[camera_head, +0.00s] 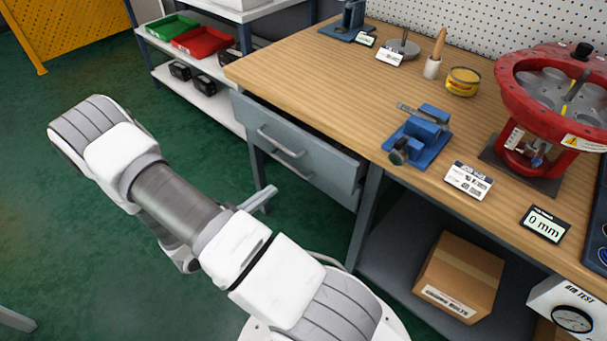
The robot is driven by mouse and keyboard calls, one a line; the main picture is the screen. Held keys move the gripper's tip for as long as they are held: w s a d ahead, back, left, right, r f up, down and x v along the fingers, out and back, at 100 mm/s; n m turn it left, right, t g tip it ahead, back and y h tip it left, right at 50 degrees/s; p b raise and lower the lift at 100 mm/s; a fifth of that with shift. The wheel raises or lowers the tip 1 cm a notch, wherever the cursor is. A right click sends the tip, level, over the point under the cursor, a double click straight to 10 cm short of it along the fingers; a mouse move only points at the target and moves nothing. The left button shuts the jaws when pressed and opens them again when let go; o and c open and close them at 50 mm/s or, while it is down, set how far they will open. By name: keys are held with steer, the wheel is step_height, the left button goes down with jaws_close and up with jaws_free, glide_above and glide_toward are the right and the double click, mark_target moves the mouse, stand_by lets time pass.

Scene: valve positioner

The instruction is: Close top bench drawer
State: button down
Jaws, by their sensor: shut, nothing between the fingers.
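The grey top bench drawer (328,166) is under the left part of the wooden workbench (300,72). It stands pulled out, with a dark gap between its front and the bench top. A bar handle (280,142) is on its front, and a second handle (290,160) shows just below. My white arm reaches up and left from the bottom of the view, then folds back behind itself. My gripper is not visible; the arm's far end is hidden behind the nearer links. I see no contact between the arm and the drawer.
A blue vise (419,136), a red valve unit (553,95) and small tools stand on the bench. A cardboard box (459,275) sits on the lower shelf at right. A white shelf with green (171,27) and red bins (202,41) is at the back. Green floor left of the drawer is open.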

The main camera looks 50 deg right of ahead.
mark_target(311, 157)
steer(key=d, duration=0.4)
steer(key=d+b, duration=0.1)
steer(key=d, duration=0.3)
steer(key=d+b, duration=0.1)
steer(key=d, duration=0.3)
steer(key=shift+w+d, duration=0.25)
steer(key=shift+d, duration=0.15)
steer(key=shift+d+b, duration=0.3)
steer(key=shift+d, duration=0.2)
steer(key=shift+w+d+r, duration=0.1)
steer(key=shift+w+d, duration=0.05)
steer(key=shift+d, duration=2.4)
steer(key=shift+a, duration=0.1)
